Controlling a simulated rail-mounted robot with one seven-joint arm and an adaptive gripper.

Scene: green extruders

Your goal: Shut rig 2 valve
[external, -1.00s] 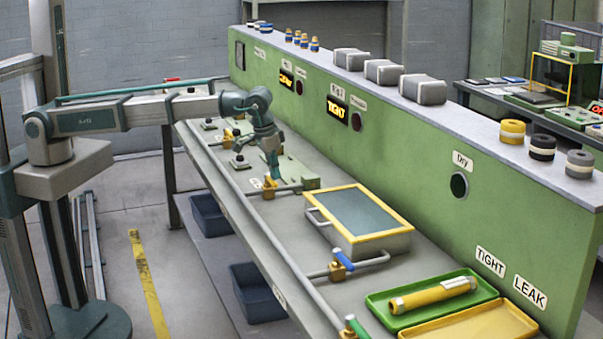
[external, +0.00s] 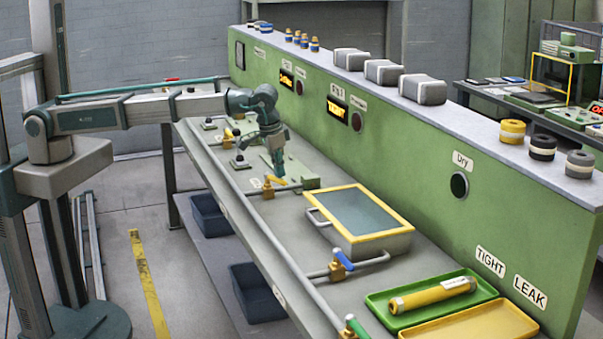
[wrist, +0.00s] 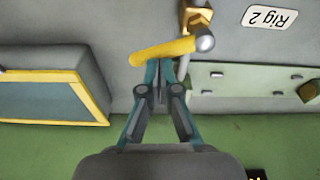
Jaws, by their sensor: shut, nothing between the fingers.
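The rig 2 valve has a brass body (external: 267,192) and a yellow lever (external: 275,181). In the wrist view the brass body (wrist: 190,18) is at the top, near a "Rig 2" label (wrist: 270,17). There the yellow lever (wrist: 160,51) reaches left from its round pivot, roughly crosswise to the pipe behind my fingers. My gripper (external: 280,176) is shut with nothing between its fingers. In the wrist view its fingertips (wrist: 160,64) are right beside the lever's long side; I cannot tell whether they touch it.
A yellow-rimmed water tank (external: 357,241) stands to the right along the bench. Beyond it are a blue-levered valve (external: 341,262) and a green tray (external: 385,309) holding a yellow cylinder.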

